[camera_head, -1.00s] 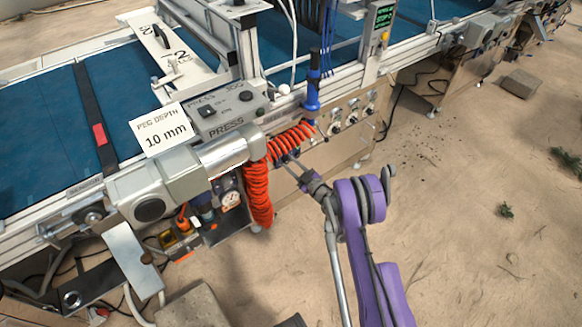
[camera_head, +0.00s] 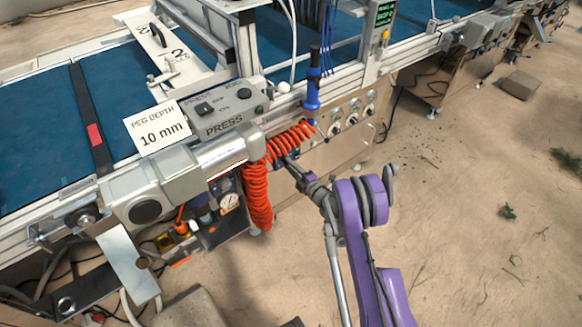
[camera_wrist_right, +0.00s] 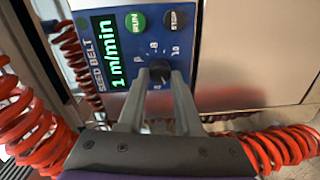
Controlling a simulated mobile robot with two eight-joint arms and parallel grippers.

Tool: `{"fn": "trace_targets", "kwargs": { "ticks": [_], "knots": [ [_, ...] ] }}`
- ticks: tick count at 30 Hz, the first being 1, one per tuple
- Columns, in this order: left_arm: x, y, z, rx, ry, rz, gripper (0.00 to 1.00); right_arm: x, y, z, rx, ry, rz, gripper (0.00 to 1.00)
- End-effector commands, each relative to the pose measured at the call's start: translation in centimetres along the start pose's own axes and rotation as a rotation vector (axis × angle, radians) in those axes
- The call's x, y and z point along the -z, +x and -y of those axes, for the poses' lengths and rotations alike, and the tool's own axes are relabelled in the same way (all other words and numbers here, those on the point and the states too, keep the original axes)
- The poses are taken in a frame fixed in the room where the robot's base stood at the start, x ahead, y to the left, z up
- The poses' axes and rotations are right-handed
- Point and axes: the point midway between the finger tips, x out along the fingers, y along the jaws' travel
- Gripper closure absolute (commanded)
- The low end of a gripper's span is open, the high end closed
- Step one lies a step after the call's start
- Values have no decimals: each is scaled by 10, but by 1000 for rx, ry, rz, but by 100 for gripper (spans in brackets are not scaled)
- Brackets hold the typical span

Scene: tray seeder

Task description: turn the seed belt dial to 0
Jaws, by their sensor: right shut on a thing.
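The seed belt panel (camera_wrist_right: 205,35) is blue and lies sideways in the right wrist view. Its green display (camera_wrist_right: 109,52) reads 1 m/min. The dark seed belt dial (camera_wrist_right: 160,72) sits on it, with the marks 8 and 10 readable beside it. My right gripper (camera_wrist_right: 159,76) is shut on the dial, one finger on each side. Where the pointer stands is hard to tell. In the head view, my right gripper (camera_head: 287,160) reaches the machine's side beside the red hose, and the dial is hidden. My left gripper is not in view.
A coiled red hose (camera_head: 257,190) hangs close to my gripper, and red coils flank it in the wrist view. A blue-handled tool (camera_head: 313,90) stands above. The grey press box (camera_head: 225,108) is up left. Sandy floor (camera_head: 455,220) is open at right.

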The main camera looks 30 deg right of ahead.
Motion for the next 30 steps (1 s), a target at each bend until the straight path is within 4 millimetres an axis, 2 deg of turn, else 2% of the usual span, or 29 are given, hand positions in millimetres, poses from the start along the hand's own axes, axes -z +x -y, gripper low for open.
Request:
{"fn": "trace_targets", "kwargs": {
  "ticks": [13, 30],
  "knots": [
    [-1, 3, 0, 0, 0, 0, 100, 1, 0, 1, -1, -285, 13, 100],
    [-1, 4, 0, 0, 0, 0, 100, 1, 0, 1, -2, -354, 16, 100]
  ]
}}
